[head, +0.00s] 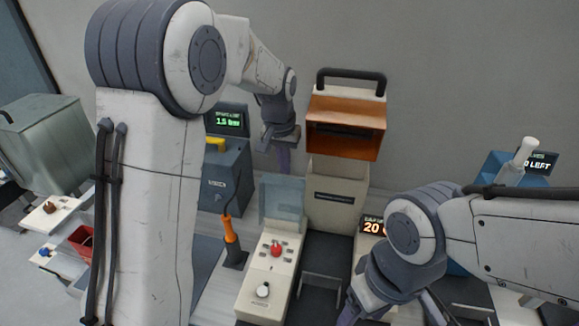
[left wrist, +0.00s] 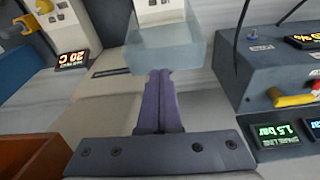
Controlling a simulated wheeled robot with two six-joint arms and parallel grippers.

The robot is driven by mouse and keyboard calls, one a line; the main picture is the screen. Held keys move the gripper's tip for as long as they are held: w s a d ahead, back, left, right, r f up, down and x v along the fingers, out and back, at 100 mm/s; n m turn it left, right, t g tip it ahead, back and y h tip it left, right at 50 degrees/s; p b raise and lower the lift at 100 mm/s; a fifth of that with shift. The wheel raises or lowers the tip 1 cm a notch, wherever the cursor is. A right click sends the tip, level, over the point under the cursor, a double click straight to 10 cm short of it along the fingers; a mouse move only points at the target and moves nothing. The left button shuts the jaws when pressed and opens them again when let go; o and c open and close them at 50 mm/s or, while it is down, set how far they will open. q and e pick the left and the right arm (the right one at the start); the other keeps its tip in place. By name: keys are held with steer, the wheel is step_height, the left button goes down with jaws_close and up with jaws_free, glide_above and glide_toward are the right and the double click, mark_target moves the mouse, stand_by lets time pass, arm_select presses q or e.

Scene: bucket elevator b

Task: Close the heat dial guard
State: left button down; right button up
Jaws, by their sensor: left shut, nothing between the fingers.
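The clear, bluish guard (head: 283,200) stands raised at the back end of a white control box (head: 258,298). The box has a red knob (head: 276,250) and a white knob (head: 263,290) on top, both uncovered. My left gripper (head: 284,163) is shut and empty, above and behind the raised guard. In the left wrist view its purple fingers (left wrist: 159,80) are together, pointing at the guard (left wrist: 168,53); I cannot tell whether they touch it. My right gripper (head: 392,308) is at the lower right with its fingers spread, away from the guard.
An orange-handled lever (head: 230,232) stands just left of the control box. A blue-grey unit (head: 228,178) with a green display is behind it. An orange hopper (head: 346,128) hangs to the right of my left gripper, over a beige housing (head: 335,198).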

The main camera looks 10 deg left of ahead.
arm_select(q)
steer(key=w+r, duration=0.2)
steer(key=w, duration=0.6)
step_height(320, 180, down, 9)
steer(key=s+p, duration=0.1)
steer(key=p, duration=0.4)
steer(key=shift+s+a+p, duration=0.25)
steer(key=shift+s+p, duration=0.1)
steer(key=shift+s, duration=0.05)
steer(key=shift+f, duration=0.15)
